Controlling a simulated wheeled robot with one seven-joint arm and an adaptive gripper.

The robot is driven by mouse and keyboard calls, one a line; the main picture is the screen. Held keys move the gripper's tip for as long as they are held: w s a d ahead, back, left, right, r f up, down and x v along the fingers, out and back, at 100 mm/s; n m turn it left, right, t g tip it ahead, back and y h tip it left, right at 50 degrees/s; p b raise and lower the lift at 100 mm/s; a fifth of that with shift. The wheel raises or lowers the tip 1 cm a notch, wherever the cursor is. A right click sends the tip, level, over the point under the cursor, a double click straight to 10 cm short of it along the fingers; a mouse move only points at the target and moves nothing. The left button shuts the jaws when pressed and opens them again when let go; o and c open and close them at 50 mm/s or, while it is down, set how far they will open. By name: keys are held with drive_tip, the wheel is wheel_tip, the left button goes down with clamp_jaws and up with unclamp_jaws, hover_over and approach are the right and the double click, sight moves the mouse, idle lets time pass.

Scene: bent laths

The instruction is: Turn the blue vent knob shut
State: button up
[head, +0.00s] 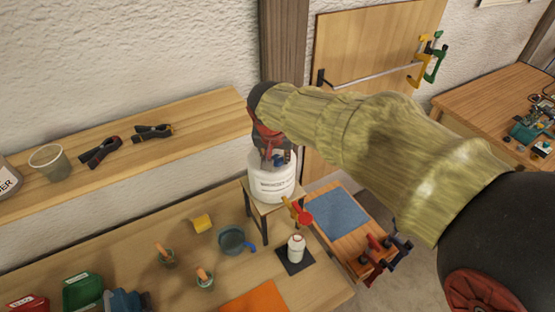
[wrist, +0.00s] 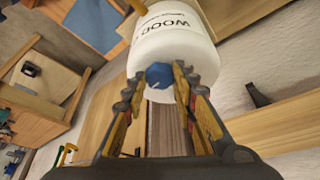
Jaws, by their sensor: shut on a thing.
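The blue vent knob (wrist: 158,75) is on a white, rounded container (wrist: 175,45) with dark lettering. My gripper (wrist: 157,85) has one finger on each side of the knob and is shut on it. The knob's mark and exact turn are too small to read. In the head view the white container (head: 273,183) stands on a small wooden stand (head: 262,204). My gripper (head: 271,150) comes down at its top from above, and the arm in its ribbed yellowish sleeve crosses the view. The knob is mostly hidden there by the fingers.
A workbench (head: 120,254) below holds a blue-grey pot (head: 232,240), a white bottle (head: 296,248), a yellow block (head: 202,223) and brushes in cups. A wall shelf (head: 200,118) with black clamps is at left. A door-like panel (head: 360,45) with a metal bar is behind.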

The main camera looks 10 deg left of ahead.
drive_tip(key=shift+a+m+h+b, duration=0.1)
drive_tip(key=shift+m+h+b, duration=0.25)
drive_tip(key=shift+m, duration=0.45)
drive_tip(key=o, duration=1.1)
drive_tip(key=shift+o, duration=0.3)
drive_tip(key=v, duration=1.2)
drive_tip(key=shift+w, duration=0.1)
